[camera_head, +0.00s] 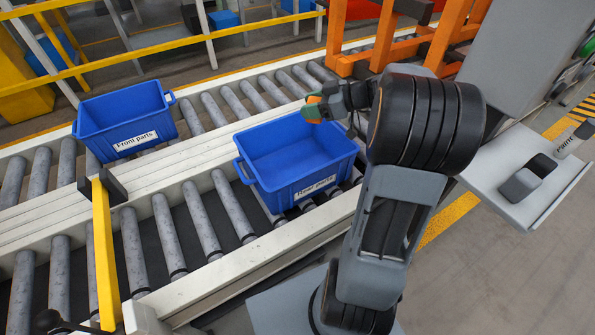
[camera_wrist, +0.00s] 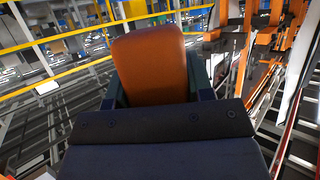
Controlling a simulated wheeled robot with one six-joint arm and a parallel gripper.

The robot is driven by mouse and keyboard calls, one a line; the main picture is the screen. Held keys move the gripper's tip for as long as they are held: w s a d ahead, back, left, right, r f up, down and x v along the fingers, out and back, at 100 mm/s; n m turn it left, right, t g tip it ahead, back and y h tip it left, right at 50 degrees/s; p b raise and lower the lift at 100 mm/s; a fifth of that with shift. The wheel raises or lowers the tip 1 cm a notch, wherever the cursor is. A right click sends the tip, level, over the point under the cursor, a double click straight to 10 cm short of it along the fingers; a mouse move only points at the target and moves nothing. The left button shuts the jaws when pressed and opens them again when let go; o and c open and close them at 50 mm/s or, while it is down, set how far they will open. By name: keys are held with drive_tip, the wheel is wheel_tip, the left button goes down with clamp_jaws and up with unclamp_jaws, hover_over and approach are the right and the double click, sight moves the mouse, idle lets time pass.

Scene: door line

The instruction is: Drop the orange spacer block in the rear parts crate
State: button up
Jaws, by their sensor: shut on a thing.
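The orange spacer block (camera_wrist: 150,65) fills the middle of the wrist view, held between the fingers of my gripper (camera_wrist: 155,88). In the head view my gripper (camera_head: 318,108) is over the far right part of the rear parts crate (camera_head: 318,186), and a small part of the orange block (camera_head: 312,108) shows at its tip. The rear parts crate is blue, has a white "Rear parts" label and stands on the near roller lane. The exact height of the block above the crate cannot be told.
A second blue crate labelled "Front parts" (camera_head: 124,124) stands on the far roller lane. A yellow bar (camera_head: 105,252) crosses the near lane at left. An orange frame (camera_head: 400,45) stands behind my arm. A grey shelf (camera_head: 530,180) with a dark device is at right.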

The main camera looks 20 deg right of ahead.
drive_tip(key=w+a+f+g+b, duration=0.1)
drive_tip(key=w+f+b, duration=0.3)
drive_tip(key=f, duration=1)
drive_tip(key=shift+w+a+n, duration=0.35)
drive_tip(key=shift+a+n, duration=0.05)
drive_tip(key=shift+a, duration=0.05)
drive_tip(key=shift+f, duration=0.1)
drive_tip(key=o, duration=1)
drive_tip(key=s+a+r, duration=0.2)
drive_tip(key=s+r, duration=1.1)
drive_tip(key=shift+s+a+p, duration=0.25)
drive_tip(key=shift+s+p, duration=0.05)
drive_tip(key=shift+s, duration=0.1)
